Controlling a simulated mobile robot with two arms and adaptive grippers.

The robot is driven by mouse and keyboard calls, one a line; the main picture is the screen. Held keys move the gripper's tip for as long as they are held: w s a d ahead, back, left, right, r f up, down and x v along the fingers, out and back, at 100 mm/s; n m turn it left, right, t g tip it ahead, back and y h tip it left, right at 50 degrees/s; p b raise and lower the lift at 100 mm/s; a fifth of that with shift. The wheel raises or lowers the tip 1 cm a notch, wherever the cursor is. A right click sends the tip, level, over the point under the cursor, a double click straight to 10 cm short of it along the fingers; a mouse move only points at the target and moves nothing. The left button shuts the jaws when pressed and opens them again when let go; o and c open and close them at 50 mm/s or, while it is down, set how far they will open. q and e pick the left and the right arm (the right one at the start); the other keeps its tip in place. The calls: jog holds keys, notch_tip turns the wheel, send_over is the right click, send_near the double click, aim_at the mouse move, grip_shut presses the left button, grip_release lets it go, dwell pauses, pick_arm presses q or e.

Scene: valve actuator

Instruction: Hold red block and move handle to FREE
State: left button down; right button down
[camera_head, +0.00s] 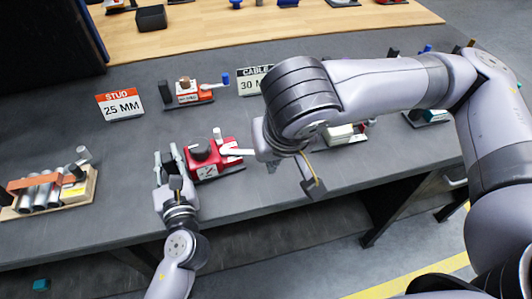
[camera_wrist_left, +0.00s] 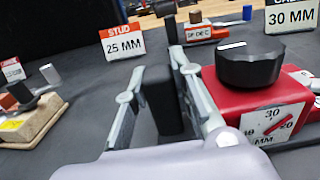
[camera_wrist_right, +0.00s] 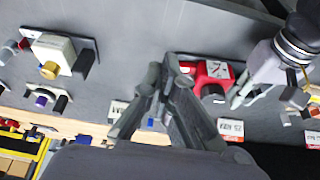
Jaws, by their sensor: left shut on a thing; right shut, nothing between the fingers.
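The red block (camera_head: 203,160) has a black knob (camera_wrist_left: 250,65) on top and a white dial (camera_wrist_left: 272,122) on its side. A white handle (camera_head: 235,151) sticks out to its right in the head view. My left gripper (camera_head: 168,157) is at the block's left end. In the left wrist view its fingers stand either side of a black upright piece (camera_wrist_left: 162,100) beside the red block, shut on it. My right gripper (camera_wrist_right: 164,72) is shut and empty beside the block's handle end. My right wrist hides its tips in the head view; contact with the handle is unclear.
A "STUD 25 MM" sign (camera_head: 122,105) and a smaller orange-red device (camera_head: 188,93) stand behind. A wooden tray with grey cylinders (camera_head: 45,190) is at left. Another device (camera_head: 345,133) lies under my right arm. The grey table's front edge is close to the block.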

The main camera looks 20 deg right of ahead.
jog(key=x, duration=0.9)
jog(key=shift+d+f, duration=0.1)
jog(key=shift+f, duration=0.2)
jog(key=w, duration=0.3)
jog(key=shift+w+f, duration=0.1)
jog(key=shift+w, duration=0.5)
jog(key=shift+d, duration=0.1)
jog(key=shift+w+d+n, duration=0.1)
jog(key=shift+w+n, duration=0.15)
jog(key=shift+n, duration=0.05)
jog(key=shift+w+d, duration=0.15)
jog(key=shift+w, duration=0.05)
jog(key=shift+w+d+n+y, duration=0.25)
jog(key=shift+w+n, duration=0.25)
jog(key=shift+n, duration=0.05)
jog(key=shift+w+d+n+y, duration=0.25)
jog(key=shift+w+n, duration=0.2)
jog(key=shift+n, duration=0.1)
jog(key=w, duration=0.3)
jog(key=shift+w+d, duration=0.1)
jog(key=shift+d, duration=0.25)
jog(key=shift+w, duration=1.5)
